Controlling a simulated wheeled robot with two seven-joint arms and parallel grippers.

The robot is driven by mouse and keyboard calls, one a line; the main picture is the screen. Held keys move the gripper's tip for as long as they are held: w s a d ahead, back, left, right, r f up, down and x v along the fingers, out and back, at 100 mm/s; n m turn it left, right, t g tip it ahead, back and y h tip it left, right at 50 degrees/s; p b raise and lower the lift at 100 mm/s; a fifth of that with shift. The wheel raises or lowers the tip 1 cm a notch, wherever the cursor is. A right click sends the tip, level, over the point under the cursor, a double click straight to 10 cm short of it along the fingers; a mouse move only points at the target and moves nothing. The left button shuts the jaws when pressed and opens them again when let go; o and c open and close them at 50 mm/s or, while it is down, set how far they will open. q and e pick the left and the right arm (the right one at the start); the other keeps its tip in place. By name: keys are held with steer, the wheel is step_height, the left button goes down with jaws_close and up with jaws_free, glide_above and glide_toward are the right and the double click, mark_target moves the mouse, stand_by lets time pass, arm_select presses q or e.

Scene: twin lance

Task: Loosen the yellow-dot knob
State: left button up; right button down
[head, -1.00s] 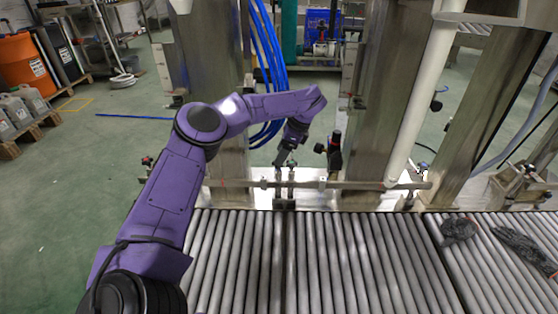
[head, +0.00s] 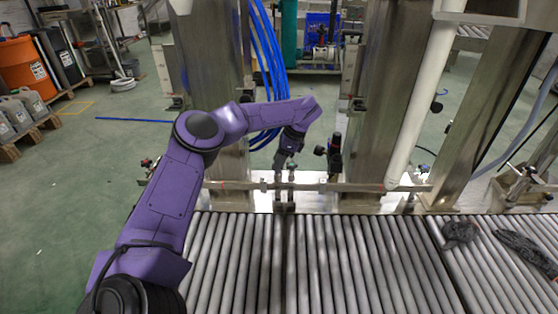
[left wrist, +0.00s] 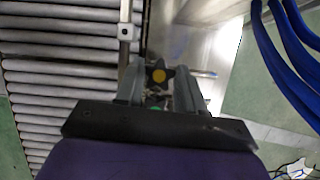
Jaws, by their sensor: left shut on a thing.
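The yellow-dot knob (left wrist: 158,76) is a dark, lobed knob with a yellow centre, seen in the left wrist view. My left gripper (left wrist: 158,84) has its two grey fingers on either side of it and is shut on it. A green dot (left wrist: 155,108) shows nearer the gripper's base, between the fingers. In the head view my left gripper (head: 281,164) points down at the metal rail behind the rollers, and it hides the knob. My right gripper is in neither view.
A roller conveyor (head: 330,260) fills the front, with two dark crumpled things on its right part. A metal rail (head: 350,187) runs along its back. A black fitting (head: 334,155) stands right of my gripper. Steel posts and blue hoses (head: 268,70) rise behind.

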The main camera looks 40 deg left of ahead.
arm_select(q)
steer(key=n+b, duration=0.1)
steer(key=n, duration=0.1)
steer(key=shift+w+f+n+g+h+b, duration=0.1)
steer(key=shift+f+n+g+h+b, duration=0.05)
steer(key=shift+n+g+h+b, duration=0.45)
steer(key=shift+n+b, duration=0.15)
steer(key=shift+n, duration=0.45)
steer(key=shift+n+h+b, duration=0.3)
steer(key=shift+n+h, duration=0.1)
steer(key=shift+n, duration=0.7)
steer(key=shift+a+n+h, duration=0.1)
steer(key=shift+n+h, duration=0.3)
steer(key=shift+n, duration=0.6)
steer(key=o, duration=1)
steer(key=shift+o, duration=0.2)
steer(key=shift+r, duration=0.25)
